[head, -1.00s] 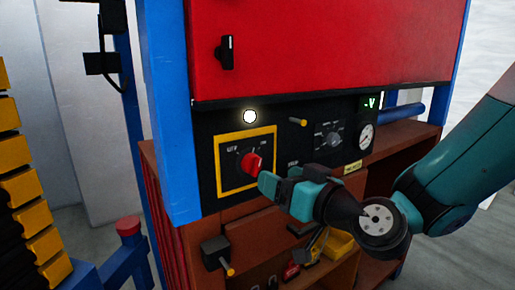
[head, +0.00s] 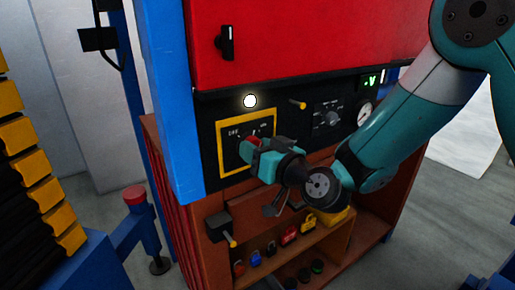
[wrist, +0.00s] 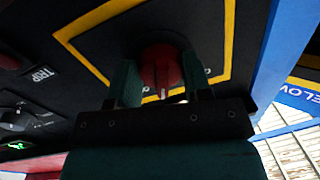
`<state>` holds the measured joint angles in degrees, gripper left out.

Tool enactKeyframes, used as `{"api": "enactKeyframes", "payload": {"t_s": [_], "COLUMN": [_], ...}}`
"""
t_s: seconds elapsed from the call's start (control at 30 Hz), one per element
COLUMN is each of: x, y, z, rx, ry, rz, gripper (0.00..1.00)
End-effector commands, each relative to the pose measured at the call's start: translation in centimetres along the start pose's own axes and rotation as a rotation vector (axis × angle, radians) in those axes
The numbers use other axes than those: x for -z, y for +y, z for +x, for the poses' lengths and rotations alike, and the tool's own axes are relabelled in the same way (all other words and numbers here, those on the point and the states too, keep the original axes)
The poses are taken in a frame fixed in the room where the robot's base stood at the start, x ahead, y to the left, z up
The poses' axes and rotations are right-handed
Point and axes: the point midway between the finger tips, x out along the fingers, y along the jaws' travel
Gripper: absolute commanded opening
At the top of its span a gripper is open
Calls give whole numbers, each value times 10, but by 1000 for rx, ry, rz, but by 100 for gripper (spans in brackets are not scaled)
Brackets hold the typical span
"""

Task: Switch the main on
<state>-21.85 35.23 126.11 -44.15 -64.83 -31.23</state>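The red rotary main switch knob (head: 254,141) sits in a yellow-framed square (head: 219,150) on the black control panel. My gripper (head: 256,147) is at the knob and hides most of it in the head view. In the wrist view, the red knob (wrist: 160,66) lies between the two teal fingers (wrist: 161,85), one on each side. The red fills most of the gap, but I cannot tell whether the fingers press on it. The knob's exact angle is hard to read. A round white lamp (head: 250,101) above the frame is lit.
A smaller selector knob (head: 333,118), a gauge (head: 364,113) and a green display (head: 371,81) are right of the switch. A blue post (head: 172,120) stands close at left.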

Motion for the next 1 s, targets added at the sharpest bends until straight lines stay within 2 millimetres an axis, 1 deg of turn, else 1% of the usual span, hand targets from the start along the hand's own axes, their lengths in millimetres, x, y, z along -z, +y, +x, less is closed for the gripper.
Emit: {"api": "enactKeyframes", "payload": {"t_s": [0.03, 0.07, 0.17, 0.27, 0.5, 0.67, 0.77, 1.0], "x": [0, 0, 0, -1, -2, -1, -1, -1], "y": [0, 0, 0, 0, 0, -1, -1, -1], "z": [0, 0, 0, 0, 0, 0, 0, 0], "rx": [0, 0, 0, 1, 6, 8, 9, 8], "ry": [0, 0, 0, 4, 28, 38, 40, 40], "rz": [0, 0, 3, 44, 313, 442, 468, 469], "gripper": [27, 22, 22, 22, 22, 22, 22, 22]}}
